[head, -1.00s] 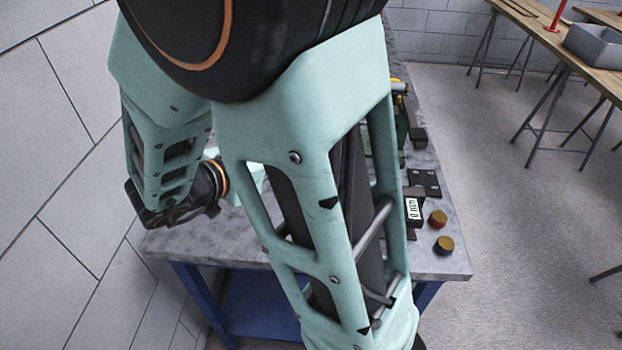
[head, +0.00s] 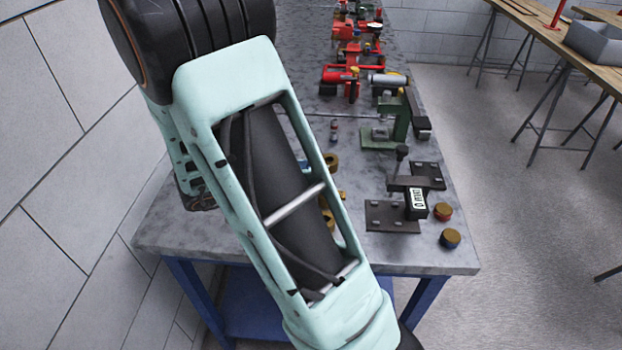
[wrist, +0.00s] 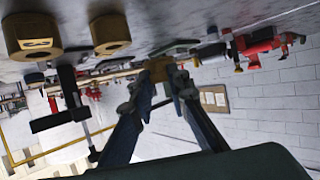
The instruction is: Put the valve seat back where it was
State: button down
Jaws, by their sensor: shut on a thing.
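In the wrist view my gripper (wrist: 160,84) is shut on a small brass-coloured piece, which looks like the valve seat (wrist: 157,68). Only part of the piece shows between the fingertips. The picture is tilted, with the grey tabletop along its upper edge. Two larger brass rings (wrist: 110,32) (wrist: 32,36) stand on that tabletop, left of the gripper and apart from it. In the head view my arm hides the gripper and the held piece. Brass rings show partly beside and through the arm, one of them at its right edge (head: 331,160).
The grey tabletop (head: 180,235) is bare at its front left. A green stand (head: 400,118) and red pump parts (head: 342,80) stand farther back.

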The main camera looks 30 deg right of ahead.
jog(key=shift+w+d+f, duration=0.45)
jog(key=shift+f, duration=0.3)
jog(key=shift+w+d+f+b, duration=0.15)
jog(key=shift+f+b, duration=0.4)
jog(key=shift+f, duration=1.15)
jog(key=shift+f, duration=0.1)
jog(key=c, duration=2.1)
grip_release()
jog(key=shift+a+r, duration=0.2)
jog(key=shift+a, duration=0.1)
jog(key=p+v, duration=0.1)
jog(key=v, duration=1)
jog(key=shift+a+p, duration=0.25)
jog(key=shift+p, duration=0.05)
